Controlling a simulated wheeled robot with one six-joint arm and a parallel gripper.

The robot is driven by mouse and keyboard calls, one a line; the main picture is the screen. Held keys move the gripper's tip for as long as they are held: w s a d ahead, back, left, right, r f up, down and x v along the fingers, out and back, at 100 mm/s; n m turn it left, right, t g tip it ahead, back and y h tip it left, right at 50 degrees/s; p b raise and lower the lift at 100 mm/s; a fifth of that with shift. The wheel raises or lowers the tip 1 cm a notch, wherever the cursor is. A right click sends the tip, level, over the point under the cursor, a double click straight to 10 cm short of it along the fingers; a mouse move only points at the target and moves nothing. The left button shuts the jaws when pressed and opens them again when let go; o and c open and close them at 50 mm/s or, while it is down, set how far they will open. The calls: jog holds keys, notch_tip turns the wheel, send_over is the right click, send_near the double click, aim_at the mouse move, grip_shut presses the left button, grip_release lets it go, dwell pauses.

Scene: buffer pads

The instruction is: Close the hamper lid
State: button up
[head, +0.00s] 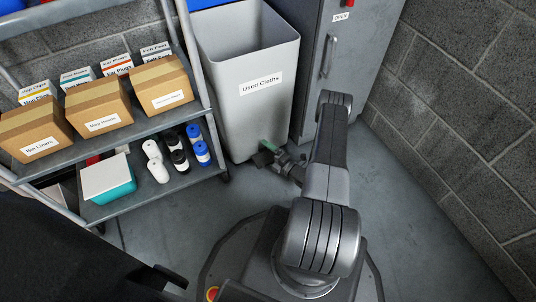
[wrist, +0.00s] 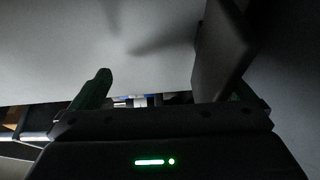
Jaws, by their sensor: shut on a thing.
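The hamper (head: 230,103) is a tall pale bin labelled "Used Cloths", standing upright with its top open in the head view. A blue piece (head: 207,3) behind its rear rim looks like the raised lid, mostly cut off by the frame. My gripper (head: 268,150) is low in front of the hamper near the floor. In the wrist view, a dark flat piece (wrist: 222,50) stands at the green fingers, and my gripper is shut on it. I cannot tell what it is. The pale surface behind it looks like the hamper wall.
A grey shelf cart (head: 125,120) with cardboard boxes (head: 100,108), bottles and a teal tub (head: 108,182) stands at left. A grey cabinet (head: 345,60) stands close behind right. A block wall (head: 450,130) bounds the right. Some floor (head: 400,220) is free there.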

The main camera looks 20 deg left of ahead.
aim_at(268, 158)
jog(key=shift+y, duration=0.8)
notch_tip(268, 158, up, 4)
jog(key=shift+w+r, duration=0.15)
notch_tip(268, 158, down, 3)
jog(key=shift+r+h, duration=0.1)
jog(key=shift+h, duration=0.6)
jog(key=b+v, duration=0.1)
jog(key=v, duration=0.5)
jog(key=shift+d, duration=0.45)
jog(key=c, duration=1)
jog(key=shift+f+b+v, duration=0.15)
jog(key=shift+b+v, duration=0.25)
jog(key=shift+v, duration=0.45)
jog(key=shift+f+b+v, duration=0.2)
jog(key=shift+b+v, duration=0.2)
jog(key=shift+v, duration=0.45)
jog(key=shift+c, duration=0.4)
jog(key=shift+b+v, duration=0.75)
jog(key=shift+v, duration=2.15)
jog(key=shift+a, duration=0.1)
